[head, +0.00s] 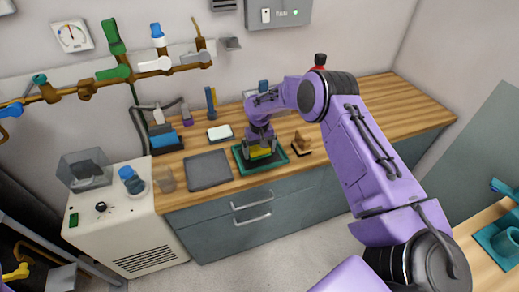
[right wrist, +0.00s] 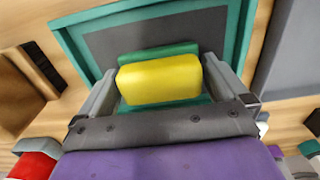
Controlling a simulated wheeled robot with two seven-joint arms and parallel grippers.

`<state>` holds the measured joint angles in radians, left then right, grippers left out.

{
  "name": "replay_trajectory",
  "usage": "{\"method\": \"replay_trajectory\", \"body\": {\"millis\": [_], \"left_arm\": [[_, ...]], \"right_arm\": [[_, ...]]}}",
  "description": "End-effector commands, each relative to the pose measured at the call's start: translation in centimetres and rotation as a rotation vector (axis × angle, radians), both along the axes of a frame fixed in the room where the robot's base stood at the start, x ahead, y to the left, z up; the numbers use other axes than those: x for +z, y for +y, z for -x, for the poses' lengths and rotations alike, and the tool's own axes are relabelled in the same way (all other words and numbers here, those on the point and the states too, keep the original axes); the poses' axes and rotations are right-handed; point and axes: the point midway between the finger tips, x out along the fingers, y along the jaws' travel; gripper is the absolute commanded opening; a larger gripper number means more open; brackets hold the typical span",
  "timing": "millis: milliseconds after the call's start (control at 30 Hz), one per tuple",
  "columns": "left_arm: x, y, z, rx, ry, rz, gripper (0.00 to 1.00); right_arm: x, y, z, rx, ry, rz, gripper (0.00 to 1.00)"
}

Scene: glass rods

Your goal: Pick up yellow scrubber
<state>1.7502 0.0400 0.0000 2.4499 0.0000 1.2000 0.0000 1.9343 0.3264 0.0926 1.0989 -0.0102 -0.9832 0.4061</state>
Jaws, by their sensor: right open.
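The yellow scrubber (right wrist: 160,80) is a yellow block with a green layer along its far side. In the right wrist view it lies between the two fingers of my right gripper (right wrist: 162,82), over a tray with a teal rim (right wrist: 82,48) and a dark inside. The fingers are apart, one on each side of the scrubber. My left gripper is not in clear view.
A grey tray (head: 208,169) lies left of the teal-rimmed tray. A small wooden item (head: 302,141) stands close on its right. A white cabinet (head: 125,222) with a blue-capped container is at left. The wooden counter (head: 372,98) is clear toward the back right.

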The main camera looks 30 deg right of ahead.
Motion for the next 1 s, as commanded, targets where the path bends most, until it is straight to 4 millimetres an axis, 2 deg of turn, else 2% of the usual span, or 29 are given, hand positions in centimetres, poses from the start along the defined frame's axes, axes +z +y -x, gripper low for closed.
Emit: {"method": "replay_trajectory", "body": {"millis": [167,300,567,733,867,1000], "left_arm": [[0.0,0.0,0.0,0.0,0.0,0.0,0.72],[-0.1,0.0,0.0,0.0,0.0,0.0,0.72],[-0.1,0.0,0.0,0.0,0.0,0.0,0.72],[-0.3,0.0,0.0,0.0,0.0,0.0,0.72],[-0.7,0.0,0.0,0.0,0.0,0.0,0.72],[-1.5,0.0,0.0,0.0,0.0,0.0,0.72]], "right_arm": [[-0.1,0.0,0.0,0.0,-0.001,0.0,1.0],[-0.1,0.0,0.0,0.0,-0.001,0.0,0.61],[0.0,0.0,0.0,-0.001,-0.001,0.0,0.61],[1.0,0.0,-0.1,-0.001,-0.004,0.0,0.61],[3.5,0.1,0.1,0.0,-0.004,0.0,0.61],[7.2,2.1,2.7,0.002,-0.006,0.0,0.61]]}}
